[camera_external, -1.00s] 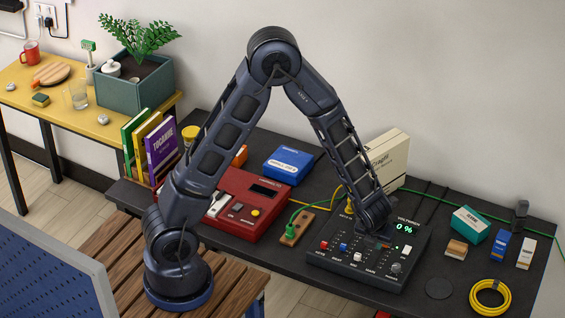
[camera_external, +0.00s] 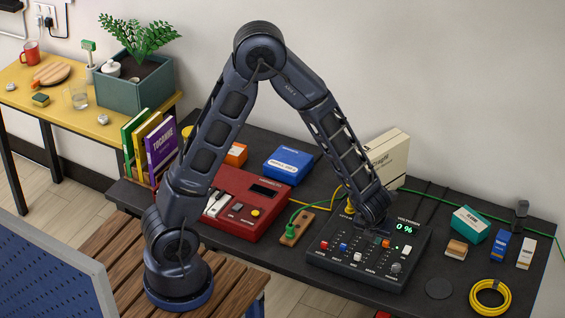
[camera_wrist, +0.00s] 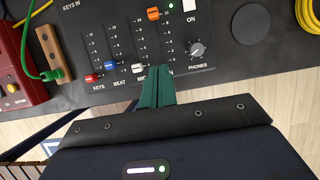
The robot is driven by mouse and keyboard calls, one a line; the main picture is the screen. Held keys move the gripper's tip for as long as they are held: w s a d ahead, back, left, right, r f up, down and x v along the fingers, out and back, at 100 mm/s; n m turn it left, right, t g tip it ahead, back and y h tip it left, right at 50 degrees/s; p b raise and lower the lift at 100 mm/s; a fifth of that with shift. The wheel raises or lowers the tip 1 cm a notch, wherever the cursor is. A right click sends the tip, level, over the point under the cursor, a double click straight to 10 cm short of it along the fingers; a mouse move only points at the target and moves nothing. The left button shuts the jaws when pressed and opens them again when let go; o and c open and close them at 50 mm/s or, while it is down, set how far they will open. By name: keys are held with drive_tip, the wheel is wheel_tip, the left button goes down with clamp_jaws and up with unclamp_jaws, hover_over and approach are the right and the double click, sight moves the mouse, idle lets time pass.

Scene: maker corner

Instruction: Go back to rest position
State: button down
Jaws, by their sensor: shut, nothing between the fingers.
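My gripper (camera_external: 376,236) is above the black mixer panel (camera_external: 345,283), over its upper middle in the external view. In the wrist view, the two green fingers of my gripper (camera_wrist: 160,72) are together and empty, beside the white slider knob. The mixer also shows in the wrist view (camera_wrist: 112,25). Its red knob (camera_wrist: 92,78), blue knob (camera_wrist: 110,67) and white knob (camera_wrist: 138,68) sit low in their slots, while the orange knob (camera_wrist: 153,14) sits high. The display (camera_external: 404,227) reads 0 %. I cannot tell whether the fingers touch the panel.
A red device (camera_external: 243,205) and a wooden block with a green cable (camera_external: 297,228) lie left of the mixer. A beige box (camera_external: 391,158) stands behind it. A yellow coil (camera_external: 490,298) and small boxes are on the right.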

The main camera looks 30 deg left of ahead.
drive_tip(key=w+a+r+n+y, duration=0.1)
drive_tip(key=w+a+r+n, duration=0.1)
drive_tip(key=a+r+n, duration=0.9)
drive_tip(key=w+a+r+n+y, duration=0.1)
drive_tip(key=w+a+r+n, duration=0.2)
drive_tip(key=a+r+n, duration=0.75)
drive_tip(key=s+a+r+n+h, duration=0.1)
drive_tip(key=s+a+r+n, duration=0.3)
drive_tip(key=s+a+n, duration=0.3)
drive_tip(key=s+a+r+n+h, duration=0.1)
drive_tip(key=s+a+r+n, duration=0.3)
drive_tip(key=s+a+n, duration=0.3)
drive_tip(key=s+a, duration=0.3)
drive_tip(key=a, duration=0.4)
drive_tip(key=shift+s+a+r, duration=0.25)
drive_tip(key=shift+s+r, duration=0.05)
